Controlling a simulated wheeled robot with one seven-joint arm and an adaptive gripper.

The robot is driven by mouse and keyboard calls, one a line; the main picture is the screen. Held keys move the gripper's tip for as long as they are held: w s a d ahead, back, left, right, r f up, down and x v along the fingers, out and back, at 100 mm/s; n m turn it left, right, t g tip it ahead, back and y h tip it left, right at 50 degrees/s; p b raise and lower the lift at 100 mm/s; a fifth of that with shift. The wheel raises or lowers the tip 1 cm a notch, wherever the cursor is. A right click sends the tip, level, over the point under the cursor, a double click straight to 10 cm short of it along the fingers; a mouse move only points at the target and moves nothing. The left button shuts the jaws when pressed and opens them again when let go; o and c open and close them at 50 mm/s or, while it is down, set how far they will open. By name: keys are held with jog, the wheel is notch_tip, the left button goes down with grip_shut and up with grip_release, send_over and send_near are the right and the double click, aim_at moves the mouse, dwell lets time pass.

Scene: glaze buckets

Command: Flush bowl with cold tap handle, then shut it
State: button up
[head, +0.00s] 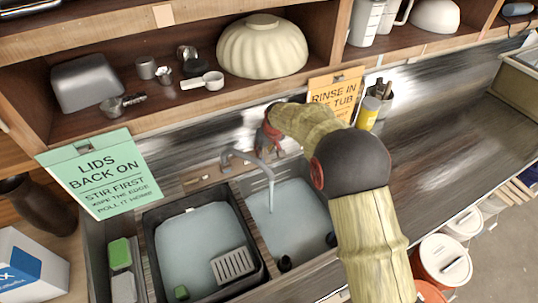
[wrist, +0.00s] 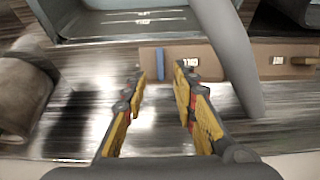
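The sink has a right bowl (head: 290,220) with pale water in it. A grey curved tap spout (head: 255,165) arches over this bowl; I cannot tell if its lower end is a running stream. In the wrist view the spout (wrist: 228,55) is just right of my gripper (wrist: 160,70). The gripper's yellow fingers are apart with nothing between them. A blue upright strip (wrist: 159,63), perhaps the cold handle, is just beyond the fingertips on a brown tap board (wrist: 220,62). Contact is not visible. In the head view my arm hides most of the gripper and the board's right part.
A black tub (head: 155,245) with water fills the left basin. A green sign (head: 97,175) and an orange sign (head: 335,95) flank the tap. A shelf above holds a cream ribbed bowl (head: 262,48). The steel counter (head: 450,130) to the right is clear.

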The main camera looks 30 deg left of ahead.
jog(key=x, duration=0.7)
jog(key=shift+a+f, duration=0.1)
jog(key=shift+f, duration=0.1)
grip_shut()
dwell(0.5)
